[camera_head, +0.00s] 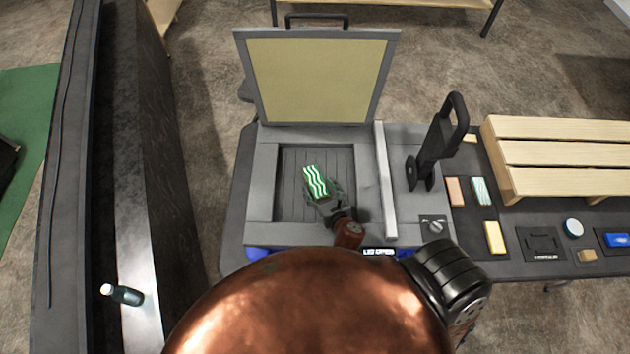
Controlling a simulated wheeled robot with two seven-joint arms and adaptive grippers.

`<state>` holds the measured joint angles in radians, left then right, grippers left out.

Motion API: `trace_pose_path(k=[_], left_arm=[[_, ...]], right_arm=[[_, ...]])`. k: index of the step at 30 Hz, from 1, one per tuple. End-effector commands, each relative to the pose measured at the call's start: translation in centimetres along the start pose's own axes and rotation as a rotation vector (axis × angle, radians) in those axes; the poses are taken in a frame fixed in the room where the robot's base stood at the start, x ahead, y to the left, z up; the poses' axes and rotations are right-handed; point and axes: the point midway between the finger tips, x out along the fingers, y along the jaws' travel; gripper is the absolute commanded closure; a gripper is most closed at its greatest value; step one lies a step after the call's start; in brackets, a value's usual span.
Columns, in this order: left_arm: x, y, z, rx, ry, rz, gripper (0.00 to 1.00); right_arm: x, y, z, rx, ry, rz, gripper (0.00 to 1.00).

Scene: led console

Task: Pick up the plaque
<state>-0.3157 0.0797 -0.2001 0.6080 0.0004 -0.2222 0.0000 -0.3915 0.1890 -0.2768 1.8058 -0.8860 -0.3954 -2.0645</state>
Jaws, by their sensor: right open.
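A plaque with wavy green and white stripes (315,181) is in the grey recessed tray (285,165) of the console, tilted in the picture. My right gripper (323,201) is open at the plaque's near end, its fingers close around that end. I cannot tell whether they touch it. The gripper hides the plaque's lower part, so I cannot tell whether it rests on the tray floor. My left gripper is not in view.
The console lid (315,80) stands open behind the tray. A black upright handle (437,145) rises right of it. A similar striped piece (481,191), an orange piece (455,191) and a yellow block (494,237) lie on the right table near a wooden slatted rack (560,155).

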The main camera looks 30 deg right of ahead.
Motion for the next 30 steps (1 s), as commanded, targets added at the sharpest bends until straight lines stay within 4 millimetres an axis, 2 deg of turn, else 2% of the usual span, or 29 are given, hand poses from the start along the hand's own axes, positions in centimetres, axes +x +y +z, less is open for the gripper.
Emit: trace_pose_path(k=[3, 6, 10, 14, 23, 30], left_arm=[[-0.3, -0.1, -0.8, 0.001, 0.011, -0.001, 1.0], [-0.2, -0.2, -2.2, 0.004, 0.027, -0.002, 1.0], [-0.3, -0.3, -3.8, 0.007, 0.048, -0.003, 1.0], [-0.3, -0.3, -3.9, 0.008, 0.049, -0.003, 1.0], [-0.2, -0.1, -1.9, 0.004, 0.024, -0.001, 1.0], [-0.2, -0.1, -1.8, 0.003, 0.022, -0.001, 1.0]], right_arm=[[1.7, -0.2, 0.2, 0.002, 0.0, -0.002, 0.36], [2.5, -0.2, 0.1, 0.002, 0.0, -0.001, 0.36], [2.7, -0.3, 0.0, 0.002, 0.001, -0.002, 0.36], [2.6, -0.3, 0.0, 0.002, 0.001, -0.002, 0.36], [2.6, -0.3, 0.1, 0.002, 0.001, -0.003, 0.57], [2.6, -0.3, 0.1, 0.002, 0.001, -0.003, 0.73]])
